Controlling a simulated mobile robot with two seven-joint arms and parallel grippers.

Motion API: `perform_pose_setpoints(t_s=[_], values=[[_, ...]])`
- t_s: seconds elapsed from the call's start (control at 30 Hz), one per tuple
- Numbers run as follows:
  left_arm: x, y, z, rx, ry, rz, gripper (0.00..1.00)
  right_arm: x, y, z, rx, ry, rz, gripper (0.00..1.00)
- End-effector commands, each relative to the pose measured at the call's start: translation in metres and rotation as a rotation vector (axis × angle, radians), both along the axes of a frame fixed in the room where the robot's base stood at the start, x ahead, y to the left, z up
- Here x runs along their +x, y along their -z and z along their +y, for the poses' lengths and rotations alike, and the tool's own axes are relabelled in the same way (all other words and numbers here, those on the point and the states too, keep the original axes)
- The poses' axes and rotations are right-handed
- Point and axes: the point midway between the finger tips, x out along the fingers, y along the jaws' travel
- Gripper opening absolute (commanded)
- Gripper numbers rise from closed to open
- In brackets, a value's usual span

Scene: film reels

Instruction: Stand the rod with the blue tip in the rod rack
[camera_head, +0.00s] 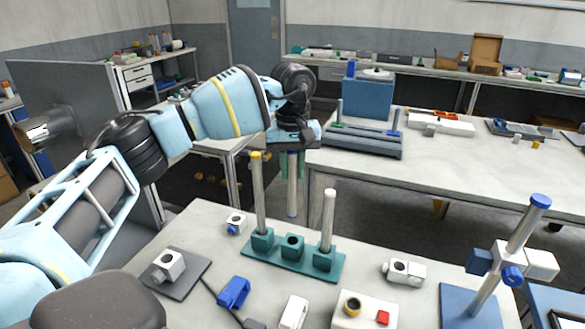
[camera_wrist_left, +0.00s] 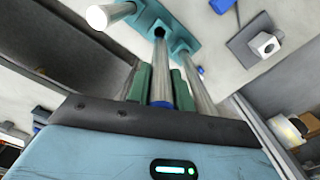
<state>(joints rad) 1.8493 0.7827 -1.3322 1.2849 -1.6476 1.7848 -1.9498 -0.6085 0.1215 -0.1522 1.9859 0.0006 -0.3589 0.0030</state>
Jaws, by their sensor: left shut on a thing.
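My left gripper (camera_head: 292,168) is shut on the rod with the blue tip (camera_head: 292,190), which hangs about upright below the green fingers. In the left wrist view, the blue end of the rod (camera_wrist_left: 162,104) shows between the fingers, close to the palm. The teal rod rack (camera_head: 285,262) stands on the near table. Its left socket holds a yellow-tipped rod (camera_head: 258,195) and its right socket a pale-tipped rod (camera_head: 328,220). The middle socket (camera_head: 292,243) is empty. In the head view the held rod is beyond the rack, apart from it. My right gripper is out of view.
A clamp stand with a blue-topped rod (camera_head: 520,225) rises at the right. White blocks (camera_head: 404,271), a blue clip (camera_head: 233,292) and a grey plate (camera_head: 190,280) lie around the rack. The two standing rods flank the empty socket closely. A back table (camera_head: 450,155) carries other parts.

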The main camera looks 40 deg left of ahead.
Motion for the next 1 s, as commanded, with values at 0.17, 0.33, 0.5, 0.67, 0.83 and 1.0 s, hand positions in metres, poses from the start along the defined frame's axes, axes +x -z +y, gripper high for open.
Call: perform_pose_setpoints(t_s=[0.17,0.33,0.5,0.67,0.83,1.0], values=[[0.000,-0.001,0.000,0.000,0.006,0.000,0.00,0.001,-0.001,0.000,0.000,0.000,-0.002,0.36],[0.000,0.002,0.000,0.000,0.005,0.000,0.00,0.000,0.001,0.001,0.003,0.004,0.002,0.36],[0.000,0.014,0.001,0.001,0.004,0.003,0.00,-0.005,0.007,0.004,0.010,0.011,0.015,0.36],[0.000,0.031,0.000,0.000,0.004,0.004,0.00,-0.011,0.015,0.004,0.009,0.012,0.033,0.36],[0.000,0.049,0.001,0.000,0.005,0.003,0.00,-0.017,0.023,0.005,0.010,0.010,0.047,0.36],[0.000,0.065,0.001,0.000,0.004,0.003,0.00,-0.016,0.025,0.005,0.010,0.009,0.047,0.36]])
